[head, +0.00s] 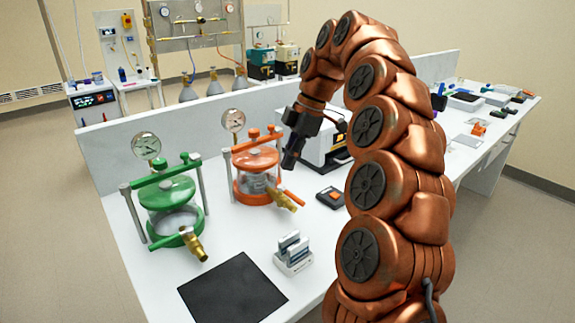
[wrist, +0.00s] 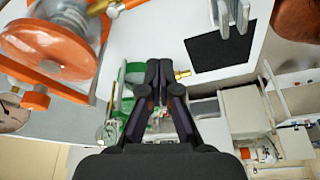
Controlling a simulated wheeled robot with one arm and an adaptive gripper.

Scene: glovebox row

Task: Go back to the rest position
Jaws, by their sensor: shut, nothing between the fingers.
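My gripper (head: 289,163) hangs from the end of my copper arm, pointing down, above the bench and beside the orange-lidded vessel (head: 257,170). In the wrist view the two dark fingers of my gripper (wrist: 158,72) are together with nothing between them. The orange vessel also shows large at the upper left of the wrist view (wrist: 52,48). A green-lidded vessel (head: 168,197) stands left of the orange one in the head view. My gripper appears apart from both vessels.
A black mat (head: 233,288) lies at the bench front, with a small grey rack (head: 293,255) right of it. A dark device with an orange patch (head: 330,198) lies near a white machine (head: 322,150). A low white partition (head: 110,155) runs behind the vessels.

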